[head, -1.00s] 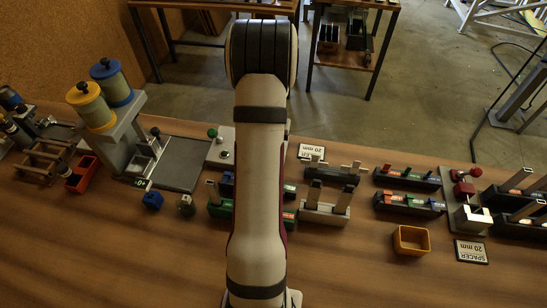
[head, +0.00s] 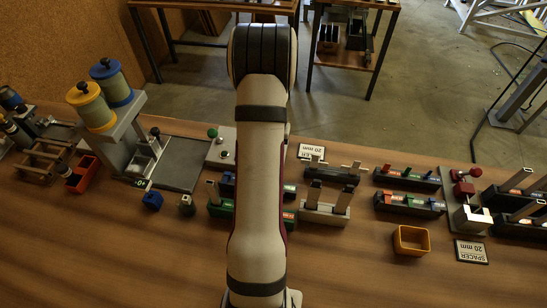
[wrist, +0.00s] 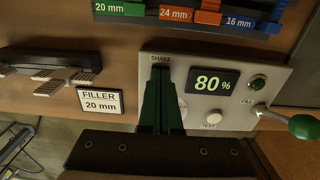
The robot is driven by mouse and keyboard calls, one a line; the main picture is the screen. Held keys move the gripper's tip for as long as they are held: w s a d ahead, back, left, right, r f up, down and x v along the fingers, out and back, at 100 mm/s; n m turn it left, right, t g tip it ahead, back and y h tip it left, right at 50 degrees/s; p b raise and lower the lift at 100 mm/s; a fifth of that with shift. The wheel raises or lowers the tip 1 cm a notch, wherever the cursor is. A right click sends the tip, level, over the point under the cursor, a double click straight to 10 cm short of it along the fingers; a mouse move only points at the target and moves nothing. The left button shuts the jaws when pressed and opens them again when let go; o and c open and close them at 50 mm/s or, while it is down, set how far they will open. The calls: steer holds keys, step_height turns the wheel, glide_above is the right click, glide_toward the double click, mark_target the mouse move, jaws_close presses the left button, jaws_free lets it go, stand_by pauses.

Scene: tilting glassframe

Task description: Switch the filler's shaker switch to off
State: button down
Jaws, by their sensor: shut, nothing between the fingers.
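The filler's control panel (wrist: 225,75) is light grey and lies ahead of my gripper in the wrist view. It has a SHAKE label, a green-lit display (wrist: 213,81) reading 80 %, a TEST button (wrist: 211,118) and a FILL lever with a green knob (wrist: 302,127). My gripper (wrist: 161,72) is shut and empty, with its green and dark fingers over the panel just below the SHAKE label. The fingers cover most of the shaker switch spot, so I cannot tell the switch's position or whether they touch it. In the head view my arm hides the gripper and part of the panel (head: 219,153).
A FILLER 20 mm card (wrist: 101,101) and a dark rack with light pieces lie left of the panel. A rack labelled 20, 24 and 16 mm stands above it.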

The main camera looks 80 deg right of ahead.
steer(key=shift+r, duration=0.1)
step_height(320, 180, up, 7)
stand_by(0.5)
steer(key=w+a+r+n, duration=0.3)
steer(key=w+a+r, duration=0.3)
steer(key=w+a, duration=0.45)
steer(key=w+a+r+n, duration=0.2)
steer(key=w+a, duration=0.1)
steer(key=a, duration=0.5)
steer(key=w+a+r+n, duration=0.2)
steer(key=w+a, duration=0.1)
steer(key=a, duration=0.5)
steer(key=s+a+n+y, duration=0.1)
steer(key=s+a+n, duration=0.1)
steer(key=s+a, duration=0.3)
steer(key=s+a+n, duration=0.3)
steer(key=s+a, duration=0.1)
steer(key=a, duration=0.8)
steer(key=shift+s+a+r+y, duration=0.3)
steer(key=shift+s+r+y, duration=0.05)
steer(key=shift+r+y, duration=0.1)
